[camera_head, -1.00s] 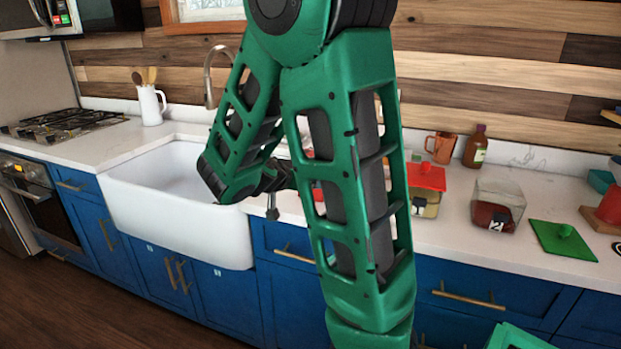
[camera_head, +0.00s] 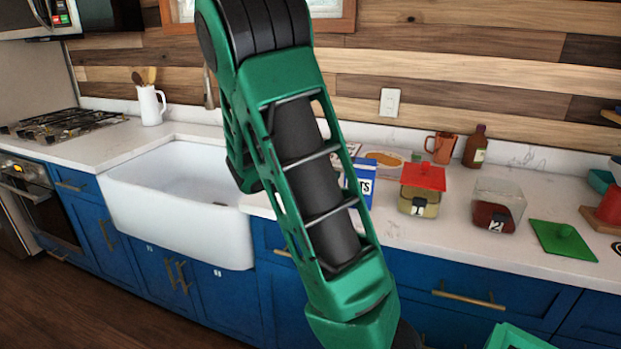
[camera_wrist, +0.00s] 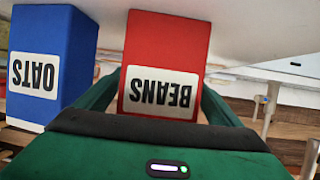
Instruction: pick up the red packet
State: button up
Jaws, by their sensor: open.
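The red packet (camera_wrist: 165,50), with a white label reading BEANS, appears upside down in the middle of the wrist view. My gripper (camera_wrist: 158,100) is open, and its green fingers show on the left and right of the packet's lower part in that picture. I cannot tell whether they touch it. In the head view my green arm hides the red packet and the gripper.
A blue OATS packet (camera_wrist: 45,65) stands close to the left of the red one in the wrist view; it also shows partly behind my arm in the head view (camera_head: 364,182). Jar 1 (camera_head: 418,203), jar 2 (camera_head: 494,212) and a green lid (camera_head: 562,240) are to its right. The sink (camera_head: 185,205) is left.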

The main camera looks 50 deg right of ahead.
jog(key=shift+w+d+f, duration=0.1)
jog(key=shift+d+f, duration=0.1)
jog(key=shift+d, duration=0.25)
jog(key=c, duration=1.3)
jog(key=shift+r, duration=0.1)
jog(key=shift+r, duration=0.5)
jog(key=s+a+r, duration=0.1)
jog(key=a+r, duration=0.2)
jog(key=s+a+r, duration=0.1)
jog(key=a+r, duration=0.2)
jog(key=a, duration=0.1)
jog(key=s+a+r, duration=0.1)
jog(key=a+r, duration=0.3)
jog(key=shift+a, duration=0.15)
